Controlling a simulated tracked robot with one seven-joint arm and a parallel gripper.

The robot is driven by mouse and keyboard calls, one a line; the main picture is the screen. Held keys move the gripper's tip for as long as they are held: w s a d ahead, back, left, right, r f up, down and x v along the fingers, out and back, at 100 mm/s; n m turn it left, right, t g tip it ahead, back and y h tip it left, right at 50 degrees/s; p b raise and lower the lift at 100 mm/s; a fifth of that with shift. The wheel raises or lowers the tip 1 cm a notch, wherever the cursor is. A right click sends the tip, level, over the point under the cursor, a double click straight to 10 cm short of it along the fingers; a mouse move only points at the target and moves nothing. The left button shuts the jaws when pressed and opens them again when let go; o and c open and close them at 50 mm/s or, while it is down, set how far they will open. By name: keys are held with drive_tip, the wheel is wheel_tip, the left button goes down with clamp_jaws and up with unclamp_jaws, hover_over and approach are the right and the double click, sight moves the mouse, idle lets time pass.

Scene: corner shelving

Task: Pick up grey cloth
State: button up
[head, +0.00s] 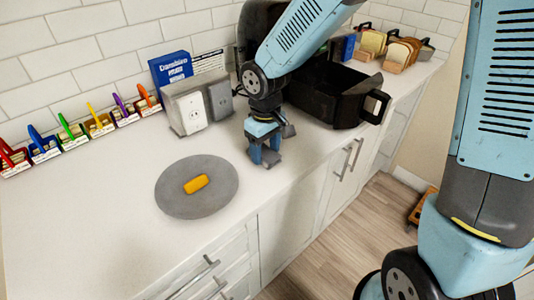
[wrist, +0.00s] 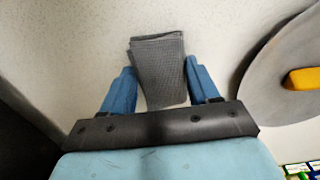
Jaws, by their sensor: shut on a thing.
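The grey cloth (wrist: 158,62) is a folded, ribbed piece that shows between the two blue fingers in the wrist view. My gripper (wrist: 158,90) is shut on it, with a finger at each side and the cloth reaching past the fingertips. In the head view my gripper (head: 264,155) points down at the white counter, right of the round grey plate. There the cloth is mostly hidden by the fingers. I cannot tell whether the cloth still touches the counter.
The round grey plate (head: 173,205) bears a yellow block (head: 196,184). A grey socket box (head: 188,112) stands behind my gripper, with a blue box (head: 170,68) at the wall. A black open appliance drawer (head: 325,95) is to the right. Front-left counter is clear.

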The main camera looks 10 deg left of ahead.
sight(266, 150)
drive_tip(key=shift+c, duration=0.9)
drive_tip(key=shift+r, duration=0.6)
wheel_tip(266, 150, up, 2)
drive_tip(key=shift+s+r, duration=0.1)
drive_tip(key=shift+r, duration=0.1)
drive_tip(key=s+d+r, duration=0.3)
drive_tip(key=s+r, duration=0.6)
drive_tip(key=s, duration=0.4)
drive_tip(key=shift+s+d+r, duration=0.15)
drive_tip(key=shift+d+r, duration=0.05)
drive_tip(key=shift+d, duration=0.2)
